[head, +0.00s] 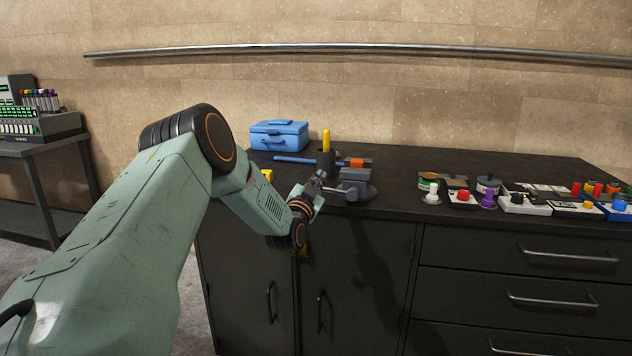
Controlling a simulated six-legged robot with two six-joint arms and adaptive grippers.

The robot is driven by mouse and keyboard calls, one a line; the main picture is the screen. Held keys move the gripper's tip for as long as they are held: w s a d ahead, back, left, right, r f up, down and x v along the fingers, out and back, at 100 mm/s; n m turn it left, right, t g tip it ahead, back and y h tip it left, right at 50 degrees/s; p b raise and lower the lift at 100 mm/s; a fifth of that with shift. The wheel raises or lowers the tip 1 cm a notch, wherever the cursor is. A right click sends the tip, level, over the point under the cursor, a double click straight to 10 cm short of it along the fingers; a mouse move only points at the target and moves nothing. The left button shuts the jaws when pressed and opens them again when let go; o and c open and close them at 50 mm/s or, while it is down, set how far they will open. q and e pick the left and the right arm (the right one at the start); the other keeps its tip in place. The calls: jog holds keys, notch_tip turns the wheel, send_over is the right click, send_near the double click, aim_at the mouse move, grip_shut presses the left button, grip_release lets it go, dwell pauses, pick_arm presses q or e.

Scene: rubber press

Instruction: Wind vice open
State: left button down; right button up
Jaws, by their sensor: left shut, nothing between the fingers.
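The vice (354,186) is a dark grey block on a round base near the front edge of the dark workbench (440,210). My left gripper (319,178) is shut and small in the head view, just left of the vice at the bench's front edge. I cannot tell whether its fingertips touch the vice. The vice's handle and the gap between its jaws are not clear from here. My right gripper is out of view.
A blue toolbox (279,135) stands at the back left, with a dark cup (325,164) holding a yellow-handled tool nearer the vice. Several button boxes (524,203) crowd the right side. The bench between vice and boxes is clear.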

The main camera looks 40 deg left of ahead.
pick_arm(q)
jog(key=p+v, duration=0.2)
jog(key=v, duration=0.7)
jog(key=shift+s+f, duration=0.25)
jog(key=shift+f, duration=0.1)
jog(key=shift+d, duration=0.2)
